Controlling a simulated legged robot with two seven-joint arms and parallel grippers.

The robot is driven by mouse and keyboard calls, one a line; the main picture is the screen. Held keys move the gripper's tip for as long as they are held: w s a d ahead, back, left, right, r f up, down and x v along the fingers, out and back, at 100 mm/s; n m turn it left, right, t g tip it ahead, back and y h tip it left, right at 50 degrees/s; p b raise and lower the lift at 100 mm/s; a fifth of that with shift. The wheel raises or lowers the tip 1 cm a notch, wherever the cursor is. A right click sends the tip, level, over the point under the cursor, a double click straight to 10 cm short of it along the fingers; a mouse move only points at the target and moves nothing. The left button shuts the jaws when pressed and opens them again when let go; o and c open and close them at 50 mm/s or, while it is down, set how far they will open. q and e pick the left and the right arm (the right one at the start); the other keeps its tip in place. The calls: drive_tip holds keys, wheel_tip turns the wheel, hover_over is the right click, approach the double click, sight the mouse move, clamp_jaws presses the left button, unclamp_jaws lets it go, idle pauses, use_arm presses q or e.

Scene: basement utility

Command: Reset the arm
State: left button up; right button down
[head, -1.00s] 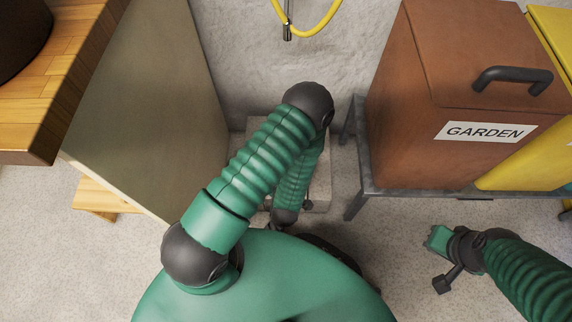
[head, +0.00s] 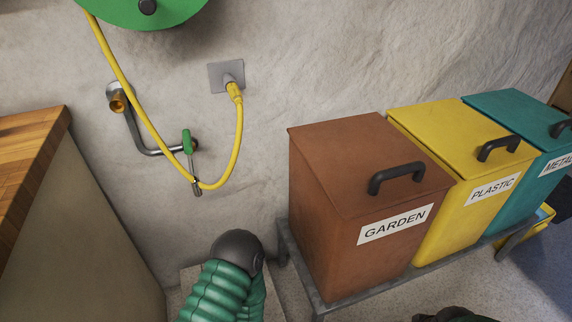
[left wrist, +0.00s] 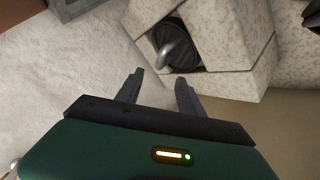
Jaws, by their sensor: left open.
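My left gripper (left wrist: 158,88) is open in the left wrist view, with its two dark fingers apart and nothing between them. Just beyond the fingertips is a speckled pale block (left wrist: 235,40) with a dark round recess holding a grey lever-like handle (left wrist: 174,48). I cannot tell whether the fingers touch the block. In the head view my left arm (head: 225,280) shows only as a dark elbow and green ribbed sleeve at the bottom. Its gripper is hidden there. A dark and green part of my right arm (head: 455,315) shows at the bottom edge, without its gripper.
A brown garden bin (head: 335,215), a yellow plastic bin (head: 450,215) and a teal metal bin (head: 522,195) stand on a grey rack (head: 380,285). A yellow hose (head: 238,145) hangs on the wall by a pipe and green-handled tap (head: 187,142). A wooden counter (head: 30,150) is left.

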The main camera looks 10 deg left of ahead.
use_arm(q)
drive_tip(key=w+d+r+m+g+h+p, duration=0.1)
drive_tip(key=w+d+r+m+h, duration=0.1)
drive_tip(key=d+r+m, duration=0.3)
drive_tip(key=w+d+r+m+g+h+p, duration=0.1)
drive_tip(key=w+r+m+g+h, duration=0.15)
drive_tip(key=r, duration=0.45)
drive_tip(key=s+a+r+m+g, duration=0.3)
drive_tip(key=s+r+m, duration=0.55)
drive_tip(key=r, duration=0.35)
wheel_tip(320, 180, up, 37)
drive_tip(key=n+p, duration=0.1)
drive_tip(key=p, duration=3.7)
drive_tip(key=shift+d+h+p, duration=0.3)
drive_tip(key=shift+h+p, duration=0.05)
drive_tip(key=shift+h, duration=0.1)
